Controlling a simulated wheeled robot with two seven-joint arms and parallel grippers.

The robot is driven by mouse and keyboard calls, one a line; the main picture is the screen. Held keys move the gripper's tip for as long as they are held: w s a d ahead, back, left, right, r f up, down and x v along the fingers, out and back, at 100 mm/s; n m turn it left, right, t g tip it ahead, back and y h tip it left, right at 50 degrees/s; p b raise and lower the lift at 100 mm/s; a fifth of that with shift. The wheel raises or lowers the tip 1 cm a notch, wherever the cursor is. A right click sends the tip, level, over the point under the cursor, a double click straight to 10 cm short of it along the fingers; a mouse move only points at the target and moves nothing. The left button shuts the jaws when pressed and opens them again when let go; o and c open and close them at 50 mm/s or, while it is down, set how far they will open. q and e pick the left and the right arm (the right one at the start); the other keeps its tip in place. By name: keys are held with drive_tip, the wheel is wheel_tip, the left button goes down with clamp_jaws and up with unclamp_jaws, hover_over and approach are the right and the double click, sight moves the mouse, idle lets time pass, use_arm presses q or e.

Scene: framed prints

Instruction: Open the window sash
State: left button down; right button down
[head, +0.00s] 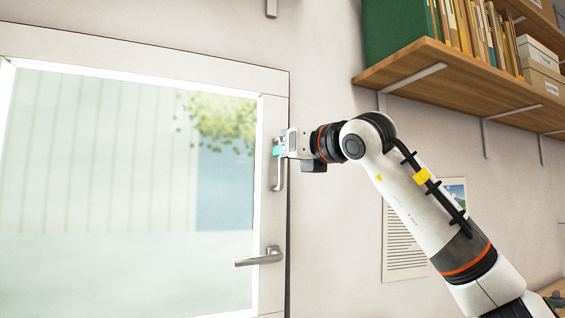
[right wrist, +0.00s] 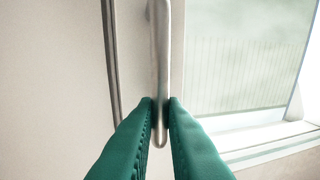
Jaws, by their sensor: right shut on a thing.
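The window sash (head: 274,95) is a white frame around a bright glass pane (head: 110,170), filling the left of the head view. A vertical metal pull handle (head: 279,180) is on its right stile. Below it is a lever handle (head: 258,258), lying level and pointing left. My right gripper (head: 279,150) is at the upper part of the pull handle. In the right wrist view its green fingers (right wrist: 161,103) are shut on the metal pull handle (right wrist: 160,50), one on each side. I cannot tell whether the sash stands slightly ajar. My left gripper is out of view.
A wooden shelf (head: 455,78) with a green binder (head: 395,30), books and boxes (head: 540,65) juts out at the upper right. A printed sheet (head: 403,245) hangs on the wall behind my right arm. The wall just right of the sash is bare.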

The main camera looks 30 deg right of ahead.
drive_tip(key=s+f+t+b, duration=0.1)
drive_tip(key=s+f+b, duration=0.1)
drive_tip(key=s+b, duration=0.4)
drive_tip(key=shift+s+a+t+b, duration=0.2)
drive_tip(key=shift+s+t+b, duration=0.15)
drive_tip(key=shift+t, duration=0.05)
drive_tip(key=c, duration=1.5)
unclamp_jaws()
drive_tip(key=b+v, duration=0.4)
drive_tip(key=v, duration=0.8)
